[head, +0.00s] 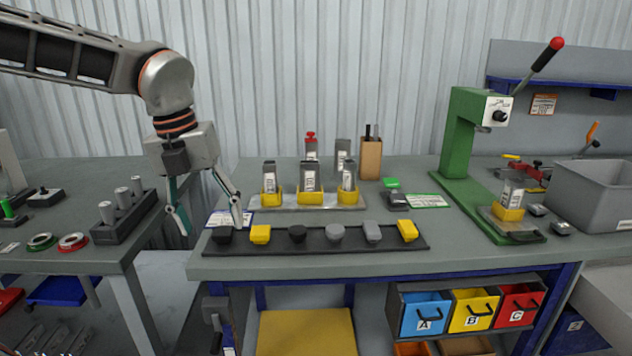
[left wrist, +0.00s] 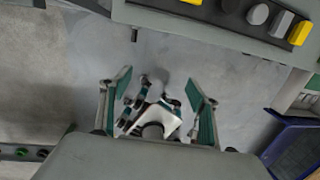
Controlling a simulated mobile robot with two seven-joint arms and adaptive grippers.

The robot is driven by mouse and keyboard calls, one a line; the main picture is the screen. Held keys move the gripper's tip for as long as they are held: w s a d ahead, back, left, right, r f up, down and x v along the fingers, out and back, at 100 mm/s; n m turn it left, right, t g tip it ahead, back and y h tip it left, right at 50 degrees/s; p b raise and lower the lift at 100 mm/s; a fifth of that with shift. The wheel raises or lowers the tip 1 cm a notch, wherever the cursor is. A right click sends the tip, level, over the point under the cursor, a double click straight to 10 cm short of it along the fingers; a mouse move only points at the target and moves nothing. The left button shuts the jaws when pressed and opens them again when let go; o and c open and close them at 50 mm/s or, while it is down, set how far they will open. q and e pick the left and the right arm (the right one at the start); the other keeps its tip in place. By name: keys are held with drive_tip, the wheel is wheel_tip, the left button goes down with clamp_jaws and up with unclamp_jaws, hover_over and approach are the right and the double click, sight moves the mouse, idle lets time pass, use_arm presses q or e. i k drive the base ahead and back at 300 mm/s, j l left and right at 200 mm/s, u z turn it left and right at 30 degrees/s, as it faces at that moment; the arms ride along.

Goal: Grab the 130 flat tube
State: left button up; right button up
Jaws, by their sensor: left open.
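Three grey upright tubes stand in yellow holders on a metal plate (head: 285,208) on the bench: a left tube (head: 269,174), a middle tube with a white label (head: 309,177) and a right tube (head: 348,177). Two more grey pieces stand behind them, one with a red top (head: 311,149) and one plain (head: 343,152). Another tube (head: 512,188) stands in a yellow holder at the green press. The labels are too small to read, so I cannot tell which is the 130 flat tube. My left gripper (head: 209,216) is open and empty, pointing down at the bench's left end, left of the tubes.
A dark strip (head: 318,242) with black, yellow and grey caps lies along the front edge. A green press (head: 458,140) and a grey bin (head: 594,195) stand right. A brown block (head: 370,158) is at the back. A gap separates the left bench (head: 85,245).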

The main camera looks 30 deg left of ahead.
sight(309, 170)
drive_tip(key=i, duration=1.35)
